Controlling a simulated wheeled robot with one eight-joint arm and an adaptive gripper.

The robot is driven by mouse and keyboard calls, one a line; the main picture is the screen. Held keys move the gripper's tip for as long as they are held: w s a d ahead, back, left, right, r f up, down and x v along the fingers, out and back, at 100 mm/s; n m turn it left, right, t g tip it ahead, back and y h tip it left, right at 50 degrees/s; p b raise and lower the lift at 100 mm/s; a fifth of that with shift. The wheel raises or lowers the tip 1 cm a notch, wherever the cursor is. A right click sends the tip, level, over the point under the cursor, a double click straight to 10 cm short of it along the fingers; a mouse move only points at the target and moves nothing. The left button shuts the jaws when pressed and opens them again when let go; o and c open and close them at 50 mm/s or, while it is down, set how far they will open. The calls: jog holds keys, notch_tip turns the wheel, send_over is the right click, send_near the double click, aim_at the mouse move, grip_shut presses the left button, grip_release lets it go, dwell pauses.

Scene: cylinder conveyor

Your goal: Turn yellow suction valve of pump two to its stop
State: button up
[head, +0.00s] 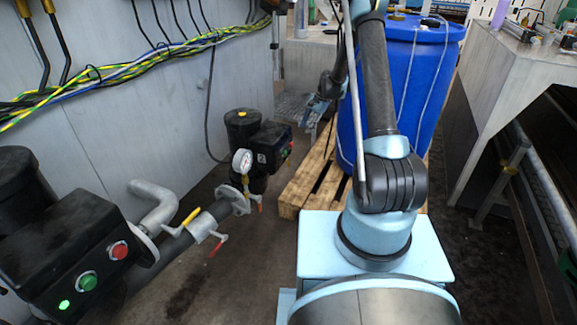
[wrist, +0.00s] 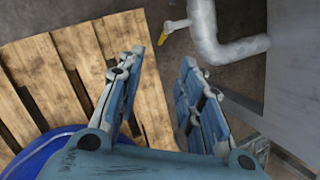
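In the head view a yellow valve handle (head: 191,216) lies along the pipe beside the near pump (head: 70,255). The far pump (head: 243,130) carries a small yellow handle (head: 246,186), partly hidden under its gauge. I cannot read which pump is two. In the wrist view a yellow handle (wrist: 163,38) hangs at a pale valve beside a grey bent pipe, beyond my fingertips. My gripper (wrist: 161,58) is open and empty, its fingers apart, touching no valve. In the head view my gripper (head: 318,108) is small, near the far pump's right side, partly hidden by my arm.
A blue barrel (head: 440,85) stands on a wooden pallet (head: 300,190), right of the far pump. Red handles (head: 217,247) stick out below the pipes. Cables (head: 110,68) run along the left wall. Floor (head: 215,285) is clear between the near pump and me.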

jog(key=m, duration=0.1)
send_near(288, 163)
jog(key=x, duration=0.7)
jog(key=w+x, duration=0.1)
jog(key=x, duration=0.2)
jog(key=shift+f, duration=0.3)
grip_shut()
jog(key=shift+d, duration=0.15)
jog(key=shift+a, duration=0.2)
jog(key=shift+w+d, duration=0.1)
